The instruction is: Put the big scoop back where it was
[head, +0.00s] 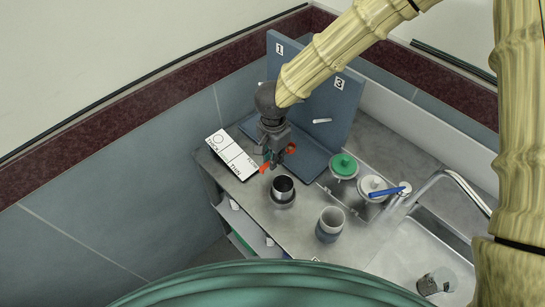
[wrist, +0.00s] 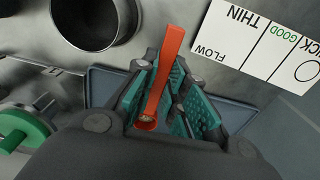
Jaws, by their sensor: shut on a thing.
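My gripper (head: 276,158) is shut on an orange-red scoop (wrist: 168,65). It holds the scoop above the counter, between the card and the dark cup. In the wrist view the scoop's long flat handle reaches up between the teal finger pads and its small bowl end sits low between the fingers. A blue upright board (head: 345,95) with number tags 1 and 3 stands behind my gripper on a flat blue base (head: 312,160). A small light-grey piece shows on the board by tag 3. My arm hides the board's middle.
A white card (head: 231,155) lies left of my gripper. A dark metal cup (head: 283,190) stands in front, a grey cup (head: 330,224) further right. A green-lidded jar (head: 343,165) and a white-lidded jar (head: 371,187) with a blue-handled thing (head: 387,191) stand beside the sink (head: 420,250).

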